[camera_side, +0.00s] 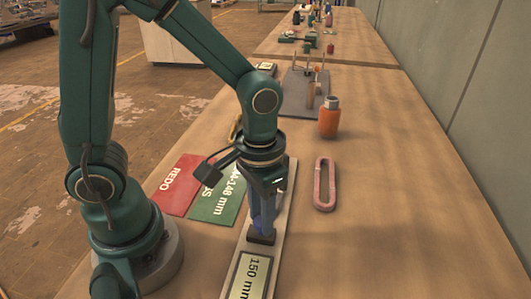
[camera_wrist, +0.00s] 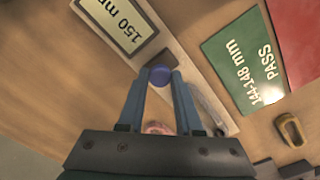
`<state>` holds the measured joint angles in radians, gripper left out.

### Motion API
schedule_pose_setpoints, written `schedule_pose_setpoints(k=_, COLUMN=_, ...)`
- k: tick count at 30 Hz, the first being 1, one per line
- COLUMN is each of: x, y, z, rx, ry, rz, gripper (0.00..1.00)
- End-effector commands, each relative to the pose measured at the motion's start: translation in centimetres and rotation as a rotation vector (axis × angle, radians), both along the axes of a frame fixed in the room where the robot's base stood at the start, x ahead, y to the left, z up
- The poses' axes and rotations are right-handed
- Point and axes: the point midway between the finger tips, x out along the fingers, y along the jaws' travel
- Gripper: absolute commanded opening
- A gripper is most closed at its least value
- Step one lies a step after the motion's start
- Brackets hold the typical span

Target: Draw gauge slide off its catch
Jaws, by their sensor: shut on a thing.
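The gauge is a long pale bar (camera_side: 234,272) lying on the bench, with a display panel (camera_side: 251,275) reading 150 mm. The panel also shows in the wrist view (camera_wrist: 118,22). A dark slide block (camera_side: 261,238) sits on the bar beside the panel. My gripper (camera_side: 262,229) points down over the bar. In the wrist view, my fingertips (camera_wrist: 160,74) are closed on either side of a round blue knob (camera_wrist: 160,75), next to the dark block. The fingers partly hide the bar, and I cannot make out the catch.
A green PASS 144-148 mm card (camera_side: 217,203) and a red REDO card (camera_side: 177,185) lie left of the gauge. A reddish oblong link (camera_side: 325,184) lies to the right. An orange bottle (camera_side: 328,121) stands farther back.

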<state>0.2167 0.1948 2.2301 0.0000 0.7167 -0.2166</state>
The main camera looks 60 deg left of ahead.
Motion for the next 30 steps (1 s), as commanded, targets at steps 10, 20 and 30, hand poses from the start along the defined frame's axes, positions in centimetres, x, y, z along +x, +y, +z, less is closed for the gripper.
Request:
schedule_pose_setpoints(k=10, x=0.9, y=0.8, z=0.1, rx=0.000, ry=0.000, rz=0.005, gripper=0.00)
schedule_pose_setpoints(k=20, x=1.1, y=1.1, z=0.1, rx=0.000, ry=0.000, rz=0.000, gripper=0.49)
schedule_pose_setpoints(k=30, x=1.1, y=1.1, z=0.1, rx=0.000, ry=-0.001, rz=0.000, gripper=0.64)
